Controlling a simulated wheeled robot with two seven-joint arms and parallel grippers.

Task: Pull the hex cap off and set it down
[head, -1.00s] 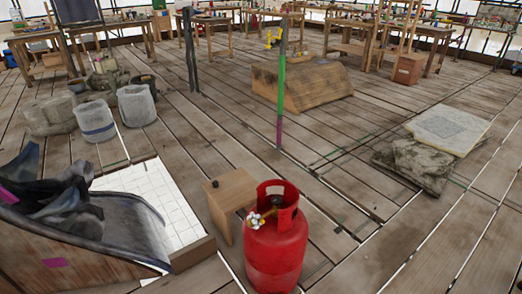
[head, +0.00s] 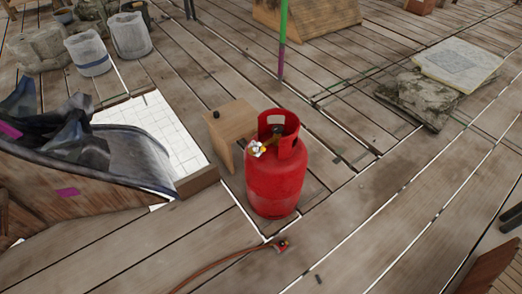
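A red gas cylinder (head: 275,184) stands upright on the plank floor in the middle of the head view. Its brass valve sits inside the red collar. A small silvery piece (head: 257,149) is at the valve's left-hand end, and it looks like the hex cap on the outlet; its shape is too small to make out clearly. Neither of my grippers is in view.
A wooden box (head: 233,129) with a small black knob (head: 215,114) stands close behind the cylinder on the left. An orange hose with a red-and-black fitting (head: 281,246) lies in front. A stone slab (head: 457,66) lies at right. Floor right of the cylinder is clear.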

